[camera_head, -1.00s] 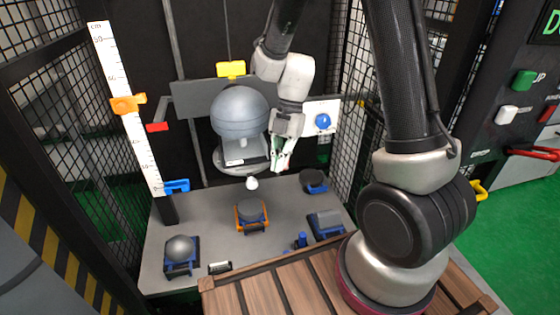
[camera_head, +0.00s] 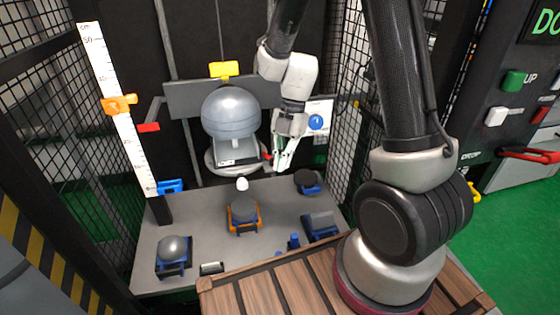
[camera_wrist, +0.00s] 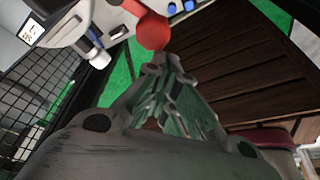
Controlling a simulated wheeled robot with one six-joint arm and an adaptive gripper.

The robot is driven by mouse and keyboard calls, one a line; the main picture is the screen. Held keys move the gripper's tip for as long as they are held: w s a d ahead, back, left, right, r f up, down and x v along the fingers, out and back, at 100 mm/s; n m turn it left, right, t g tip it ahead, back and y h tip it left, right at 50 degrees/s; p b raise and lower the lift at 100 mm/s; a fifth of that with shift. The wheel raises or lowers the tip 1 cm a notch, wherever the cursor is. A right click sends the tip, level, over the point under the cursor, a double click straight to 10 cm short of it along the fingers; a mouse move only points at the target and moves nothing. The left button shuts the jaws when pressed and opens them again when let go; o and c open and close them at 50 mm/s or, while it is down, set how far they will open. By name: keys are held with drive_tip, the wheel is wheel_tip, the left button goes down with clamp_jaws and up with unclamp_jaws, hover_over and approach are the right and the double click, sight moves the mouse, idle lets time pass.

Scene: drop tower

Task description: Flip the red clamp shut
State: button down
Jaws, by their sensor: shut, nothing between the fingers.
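My gripper (camera_head: 284,163) points down just right of the grey ball-shaped headform (camera_head: 231,108), with its fingers shut and empty. In the wrist view the shut fingers (camera_wrist: 160,68) end close to a red rounded lever end (camera_wrist: 152,31). Whether they touch it is unclear. In the head view a small red bit (camera_head: 267,155) shows between the headform's base and my gripper, mostly hidden. Another red block (camera_head: 148,127) sticks out on an arm left of the headform. I cannot tell for certain which red part is the clamp, nor its hinge position.
A yellow block (camera_head: 225,69) sits above the headform. The white ruler (camera_head: 112,110) stands left with an orange slider (camera_head: 119,105). Several dark pads and a grey dome (camera_head: 174,248) sit on the grey table (camera_head: 205,222). Mesh walls (camera_head: 350,140) close in the right side.

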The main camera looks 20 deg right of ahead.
drive_tip(key=shift+w, duration=0.15)
drive_tip(key=shift+w+a, duration=0.35)
drive_tip(key=shift+w, duration=0.2)
idle(0.3)
drive_tip(key=v, duration=1.2)
drive_tip(key=shift+a, duration=0.1)
